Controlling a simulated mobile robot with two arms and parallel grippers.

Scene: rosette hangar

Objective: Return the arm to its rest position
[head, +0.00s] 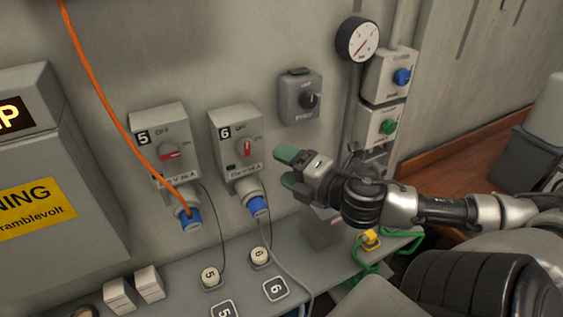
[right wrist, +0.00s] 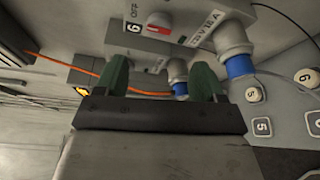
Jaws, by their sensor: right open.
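My right arm (head: 430,208) comes in from the right of the head view. Its gripper (head: 287,169), with green fingertips, is open and empty, to the right of the switch box marked 6 (head: 227,121). In the right wrist view its two fingers (right wrist: 160,82) stand apart with nothing held between them. Box 6 has a red handle (head: 247,147) standing upright and a blue plug (head: 258,205) in its socket below. My left gripper is not in view.
Box 5 (head: 158,126) has its red handle level and an orange cable (head: 103,95) at its blue plug. A gauge (head: 358,39), a grey switch box (head: 301,99) and boxes with a blue knob (head: 402,77) and a green knob (head: 389,127) surround the arm. A ledge (head: 185,285) runs below.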

